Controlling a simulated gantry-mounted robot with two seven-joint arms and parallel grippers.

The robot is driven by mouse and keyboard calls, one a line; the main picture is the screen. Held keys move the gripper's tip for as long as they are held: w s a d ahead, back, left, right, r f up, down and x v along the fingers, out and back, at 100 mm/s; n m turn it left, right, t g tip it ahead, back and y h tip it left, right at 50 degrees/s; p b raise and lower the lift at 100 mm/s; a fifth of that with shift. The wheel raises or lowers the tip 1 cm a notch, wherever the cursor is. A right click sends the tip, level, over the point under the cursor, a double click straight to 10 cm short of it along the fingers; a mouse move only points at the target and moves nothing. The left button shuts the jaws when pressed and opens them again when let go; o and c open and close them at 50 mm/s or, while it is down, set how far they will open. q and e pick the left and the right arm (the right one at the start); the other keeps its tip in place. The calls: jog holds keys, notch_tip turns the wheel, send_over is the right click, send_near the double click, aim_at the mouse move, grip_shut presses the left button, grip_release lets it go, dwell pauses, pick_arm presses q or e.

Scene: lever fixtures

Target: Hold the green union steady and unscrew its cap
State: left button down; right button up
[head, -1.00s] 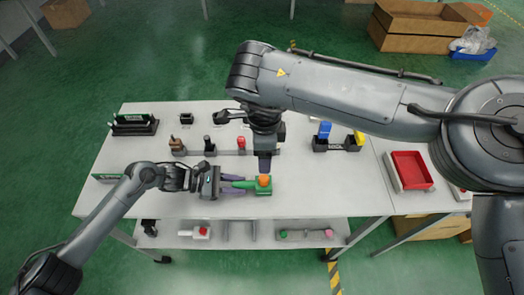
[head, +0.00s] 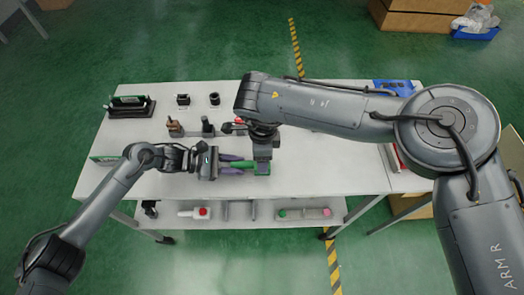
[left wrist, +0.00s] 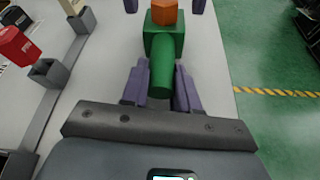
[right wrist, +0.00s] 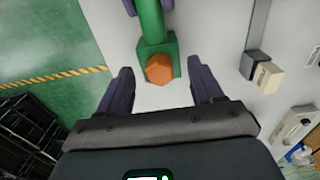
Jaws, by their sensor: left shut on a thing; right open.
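The green union (head: 261,169) lies over the white table, its long body toward my left gripper (head: 238,167). That gripper is shut on the round green body (left wrist: 162,78), one purple finger on each side. The orange hexagonal cap (left wrist: 164,12) sits on the block end of the union. In the right wrist view the cap (right wrist: 159,69) shows between and beyond the fingers of my right gripper (right wrist: 163,82), which is open and empty with a gap on both sides. In the head view my right gripper hides the cap.
Behind the union stands a row of fixtures, with a brown one (head: 174,126) at the left. A grey holder with a beige block (right wrist: 266,76) is near the right gripper. A black rack (head: 131,107) stands at the back left. The table front is clear.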

jog(key=c, duration=1.1)
jog(key=n, duration=0.6)
jog(key=shift+n, duration=0.4)
jog(key=n, duration=0.3)
jog(key=shift+r, duration=0.1)
jog(key=n, duration=0.4)
jog(key=shift+n, duration=0.3)
jog(key=o, duration=1.2)
jog(key=shift+c, duration=0.2)
jog(key=shift+r, duration=0.15)
jog(key=shift+r, duration=1.3)
